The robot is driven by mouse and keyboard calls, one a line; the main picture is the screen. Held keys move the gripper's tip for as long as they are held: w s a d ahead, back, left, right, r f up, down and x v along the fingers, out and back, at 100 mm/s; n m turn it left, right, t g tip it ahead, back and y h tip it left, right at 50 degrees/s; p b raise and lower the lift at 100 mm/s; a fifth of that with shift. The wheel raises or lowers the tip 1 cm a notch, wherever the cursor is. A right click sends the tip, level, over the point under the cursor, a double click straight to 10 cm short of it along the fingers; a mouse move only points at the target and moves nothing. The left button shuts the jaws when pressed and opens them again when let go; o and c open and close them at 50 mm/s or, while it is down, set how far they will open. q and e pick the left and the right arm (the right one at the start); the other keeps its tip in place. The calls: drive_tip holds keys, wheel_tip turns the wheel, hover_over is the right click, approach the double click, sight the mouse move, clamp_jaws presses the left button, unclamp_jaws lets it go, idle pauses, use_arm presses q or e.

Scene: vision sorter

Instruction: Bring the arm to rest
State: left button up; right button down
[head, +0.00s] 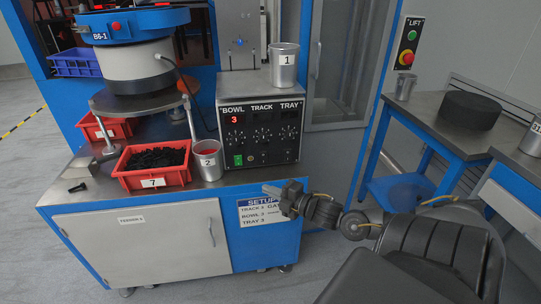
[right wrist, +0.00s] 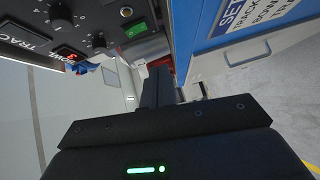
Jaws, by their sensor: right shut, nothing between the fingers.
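My right arm (head: 430,245) comes in from the lower right of the head view and reaches left toward the blue cabinet. Its gripper (head: 270,189) is in front of the bench's right part, below the control box. The fingers are shut and empty. In the right wrist view the dark gripper fingers (right wrist: 158,84) lie together, with nothing visible between them. My left gripper is not in view.
A control box (head: 260,132) with knobs stands on the bench, a metal cup (head: 284,72) marked 1 on it. A red bin (head: 153,180) of black parts and cup 2 (head: 207,165) stand left. A blue side table (head: 420,145) stands right. Open floor lies between.

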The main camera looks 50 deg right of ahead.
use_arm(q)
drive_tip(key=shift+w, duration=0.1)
